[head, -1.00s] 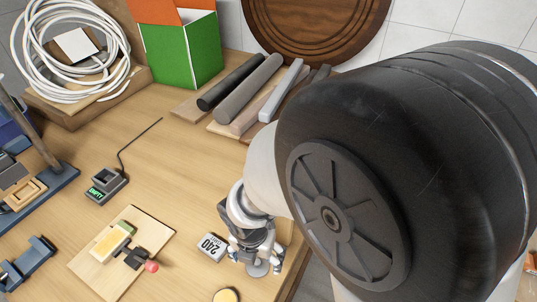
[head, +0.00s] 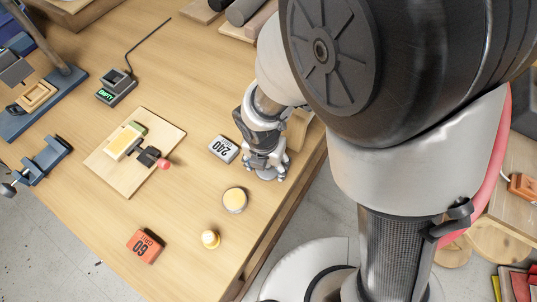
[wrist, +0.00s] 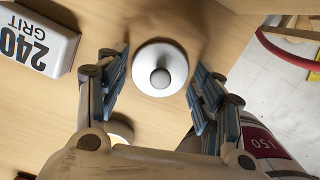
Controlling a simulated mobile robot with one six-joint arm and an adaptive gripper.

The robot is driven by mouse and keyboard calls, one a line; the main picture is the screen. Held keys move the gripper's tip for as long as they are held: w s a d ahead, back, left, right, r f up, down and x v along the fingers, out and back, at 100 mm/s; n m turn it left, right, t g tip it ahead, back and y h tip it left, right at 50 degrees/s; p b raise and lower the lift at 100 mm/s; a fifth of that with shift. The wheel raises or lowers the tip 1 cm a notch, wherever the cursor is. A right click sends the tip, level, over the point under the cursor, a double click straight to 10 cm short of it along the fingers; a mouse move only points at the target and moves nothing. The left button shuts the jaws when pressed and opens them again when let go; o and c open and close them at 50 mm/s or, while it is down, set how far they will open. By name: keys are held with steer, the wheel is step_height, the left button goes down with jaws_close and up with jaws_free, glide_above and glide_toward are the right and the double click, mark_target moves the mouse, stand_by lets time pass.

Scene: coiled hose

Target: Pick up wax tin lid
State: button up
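The wax tin lid (wrist: 172,60), a round pale disc with a grey knob, lies on the wooden bench in the wrist view. In the head view the lid (head: 266,175) shows only partly beneath my gripper (head: 264,160), near the bench's edge. In the wrist view my gripper (wrist: 160,62) is open, with one finger on each side of the lid and gaps between. I cannot tell its exact height above the lid. The round tin of yellow wax (head: 235,200) stands open to the lower left of the lid.
A 240 grit block (head: 223,149) lies close left of my gripper. A brass-coloured knob (head: 210,239) and an orange 60 block (head: 145,246) lie nearer the front. A wooden board (head: 136,150) holds small parts at left. The bench edge (head: 284,203) is close on the right.

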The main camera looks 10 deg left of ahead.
steer(key=c, duration=0.5)
